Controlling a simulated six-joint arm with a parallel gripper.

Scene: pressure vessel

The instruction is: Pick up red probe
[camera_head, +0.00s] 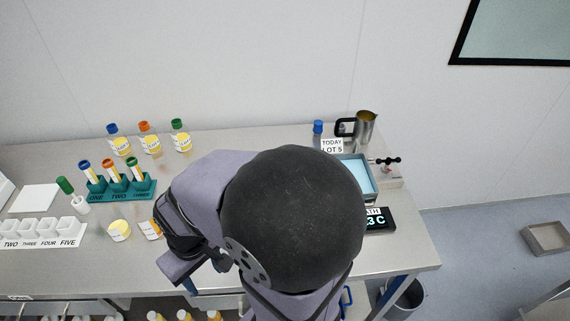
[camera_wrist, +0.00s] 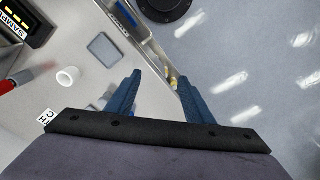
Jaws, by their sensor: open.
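A red, rod-like piece with a grey end (camera_wrist: 8,85) shows at the left edge of the wrist view, cut off by the frame. It may be the red probe, but too little shows to be sure. No red probe can be made out in the head view, where my arm hides much of the table. My gripper (camera_wrist: 158,82) has its two blue fingers apart with nothing held between them. It is over the table's edge, well to the right of the red piece in the wrist view.
In the wrist view, a white cup (camera_wrist: 67,77) and a grey square plate (camera_wrist: 103,47) lie left of the fingers. A dark box (camera_wrist: 24,22) stands top left. In the head view, a teal rack (camera_head: 145,191) holds capped tubes; bottles (camera_head: 150,145) stand behind it.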

